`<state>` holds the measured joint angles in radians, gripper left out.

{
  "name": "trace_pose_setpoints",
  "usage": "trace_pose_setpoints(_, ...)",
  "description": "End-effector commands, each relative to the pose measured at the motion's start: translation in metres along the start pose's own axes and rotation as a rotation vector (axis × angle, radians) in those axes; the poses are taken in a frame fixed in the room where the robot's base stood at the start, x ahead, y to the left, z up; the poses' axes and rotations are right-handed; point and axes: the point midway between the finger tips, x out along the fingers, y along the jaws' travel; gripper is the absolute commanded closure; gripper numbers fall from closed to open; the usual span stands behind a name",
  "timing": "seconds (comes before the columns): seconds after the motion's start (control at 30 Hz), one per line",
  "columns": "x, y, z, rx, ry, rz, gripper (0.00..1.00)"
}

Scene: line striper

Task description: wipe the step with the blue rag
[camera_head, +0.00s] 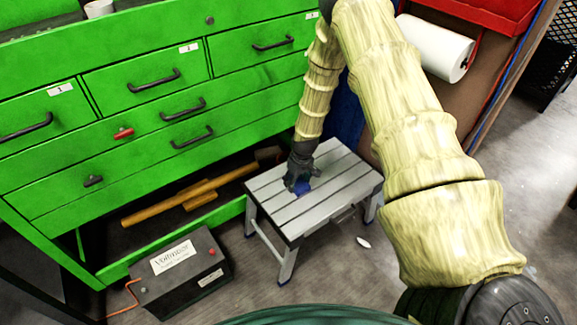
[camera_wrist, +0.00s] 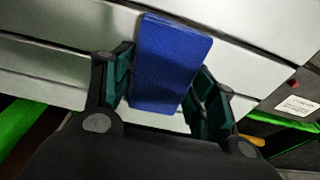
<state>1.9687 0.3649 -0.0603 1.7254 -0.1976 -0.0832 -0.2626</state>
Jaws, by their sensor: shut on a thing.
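The step (camera_head: 330,205) is a low grey metal stool with a slatted top, standing on the floor in front of the green cabinet. The blue rag (camera_head: 303,188) is a folded pad on the step's top, partly hidden under my gripper (camera_head: 300,178). In the wrist view the blue rag (camera_wrist: 170,65) lies between the two green-padded fingers of my gripper (camera_wrist: 162,98), which is shut on it. The slatted top of the step (camera_wrist: 50,58) fills the background there. I cannot tell whether the rag is pressed on the top or just above it.
The green cabinet (camera_head: 150,95) with black handles stands behind and left of the step. A black box (camera_head: 182,272) sits on the floor at left. A long wooden-handled tool (camera_head: 185,197) lies under the cabinet. A paper roll (camera_head: 436,48) is at upper right. A small white object (camera_head: 363,242) lies on the floor.

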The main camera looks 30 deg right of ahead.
Motion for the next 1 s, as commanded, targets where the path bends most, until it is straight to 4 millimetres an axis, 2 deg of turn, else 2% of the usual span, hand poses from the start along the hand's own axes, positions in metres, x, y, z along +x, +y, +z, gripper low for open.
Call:
trace_pose_setpoints(0.1, -0.025, -0.001, -0.004, -0.001, 0.001, -0.001, 0.69)
trace_pose_setpoints(0.6, -0.067, -0.005, -0.013, -0.006, -0.001, -0.002, 0.69)
trace_pose_setpoints(0.8, -0.079, -0.006, -0.015, -0.008, -0.001, -0.002, 0.69)
trace_pose_setpoints(1.0, -0.078, -0.006, -0.015, -0.008, -0.001, -0.002, 0.69)
